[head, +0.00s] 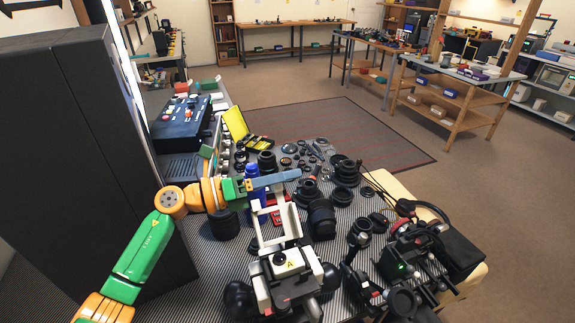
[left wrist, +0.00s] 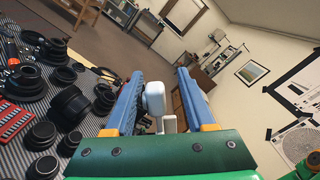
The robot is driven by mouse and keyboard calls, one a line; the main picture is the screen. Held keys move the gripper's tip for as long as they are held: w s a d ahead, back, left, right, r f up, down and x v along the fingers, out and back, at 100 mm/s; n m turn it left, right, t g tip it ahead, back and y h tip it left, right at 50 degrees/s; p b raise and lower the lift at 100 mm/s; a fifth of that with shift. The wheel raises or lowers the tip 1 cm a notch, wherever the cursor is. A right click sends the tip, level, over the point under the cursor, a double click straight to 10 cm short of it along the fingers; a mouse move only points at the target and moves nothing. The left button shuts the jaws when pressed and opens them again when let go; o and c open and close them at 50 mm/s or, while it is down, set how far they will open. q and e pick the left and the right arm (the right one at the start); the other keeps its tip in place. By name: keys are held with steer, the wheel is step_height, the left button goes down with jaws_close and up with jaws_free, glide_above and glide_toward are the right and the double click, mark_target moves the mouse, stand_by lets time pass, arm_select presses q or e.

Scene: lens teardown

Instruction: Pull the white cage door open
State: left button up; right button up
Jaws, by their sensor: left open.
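The white cage (head: 291,220) stands on the striped bench mat in the middle of the head view. Its white frame rises behind a white body marked "A" (head: 289,264); I cannot tell which bar is the door. My left gripper (head: 292,176) reaches in from the left, with its blue fingers above and behind the frame. In the left wrist view, my left gripper (left wrist: 158,74) is open, and a rounded white piece (left wrist: 153,97) shows between its fingers. I cannot tell whether the fingers touch it. My right gripper is not in view.
Several black lens parts (head: 321,218) crowd the mat around the cage. A black rig with a green light (head: 405,262) stands at the right. A yellow case (head: 236,125) and a dark blue control box (head: 180,122) are farther back. A tall black cabinet (head: 75,130) stands left.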

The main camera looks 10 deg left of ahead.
arm_select(q)
steer(key=shift+w+d+f, duration=0.2)
steer(key=shift+w+d, duration=0.1)
steer(key=shift+w, duration=0.25)
steer(key=shift+s, duration=0.15)
jaws_close()
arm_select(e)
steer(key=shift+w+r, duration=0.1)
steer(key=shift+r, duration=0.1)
arm_select(q)
steer(key=shift+r, duration=0.1)
stand_by(0.5)
steer(key=shift+s+d+r+m+b, duration=0.4)
steer(key=shift+s+r+m+b, duration=0.2)
steer(key=shift+m+b, duration=0.2)
steer(key=shift+s+d+r+m+b, duration=0.4)
steer(key=shift+s+m+b, duration=0.2)
steer(key=shift+m, duration=0.3)
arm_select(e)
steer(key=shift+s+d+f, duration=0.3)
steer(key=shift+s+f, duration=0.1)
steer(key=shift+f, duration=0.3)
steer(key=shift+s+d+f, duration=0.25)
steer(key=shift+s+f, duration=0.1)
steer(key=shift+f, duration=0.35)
